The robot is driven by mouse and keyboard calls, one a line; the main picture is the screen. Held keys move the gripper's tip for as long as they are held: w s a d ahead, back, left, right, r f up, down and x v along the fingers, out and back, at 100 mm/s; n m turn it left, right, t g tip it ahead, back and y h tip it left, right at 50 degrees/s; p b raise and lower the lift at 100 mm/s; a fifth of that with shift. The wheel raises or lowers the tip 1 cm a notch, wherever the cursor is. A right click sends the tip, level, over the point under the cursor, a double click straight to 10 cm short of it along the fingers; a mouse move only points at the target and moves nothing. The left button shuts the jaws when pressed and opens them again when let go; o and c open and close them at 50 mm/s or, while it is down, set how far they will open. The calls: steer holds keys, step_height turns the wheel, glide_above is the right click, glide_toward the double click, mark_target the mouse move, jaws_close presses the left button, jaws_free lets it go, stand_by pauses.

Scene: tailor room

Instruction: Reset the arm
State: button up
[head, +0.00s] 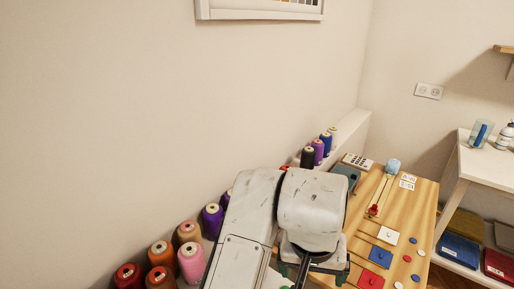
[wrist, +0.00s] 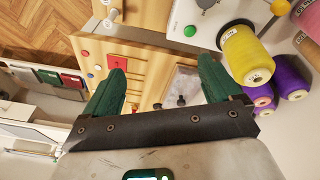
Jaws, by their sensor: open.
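My gripper (wrist: 160,92) shows in the wrist view with its two green fingers spread wide apart. Nothing is between the fingertips; the wooden table shows beyond them. In the head view my arm stands in front of the wooden table (head: 408,216) and hides part of it and of the thread spools. The gripper is mostly hidden behind the arm there.
Thread spools stand along the wall, among them a pink one (head: 191,262) and a yellow one (wrist: 246,55). The table bears a red square (head: 371,280), a white square (head: 388,235) and several round buttons. A white side table (head: 486,165) stands at the right.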

steer(key=s+d+f+t+h, duration=0.1)
steer(key=d+f, duration=0.2)
steer(key=d, duration=0.4)
steer(key=s+d+f+n+h, duration=0.1)
steer(key=d+f, duration=0.2)
steer(key=d, duration=0.4)
steer(key=s+d+f+t+h, duration=0.1)
steer(key=d+f, duration=0.2)
steer(key=d, duration=0.4)
steer(key=s+d+f+n+g+y, duration=0.1)
steer(key=s+d+f+g+y, duration=0.1)
steer(key=s+f, duration=0.85)
steer(key=s+a+f+y, duration=0.1)
steer(key=s+a+f, duration=0.1)
steer(key=s, duration=0.4)
steer(key=s+a+f+g+y, duration=0.1)
steer(key=s+a+f, duration=0.2)
steer(key=s, duration=0.2)
steer(key=shift+s+a+n, duration=0.3)
steer(key=shift+s, duration=0.1)
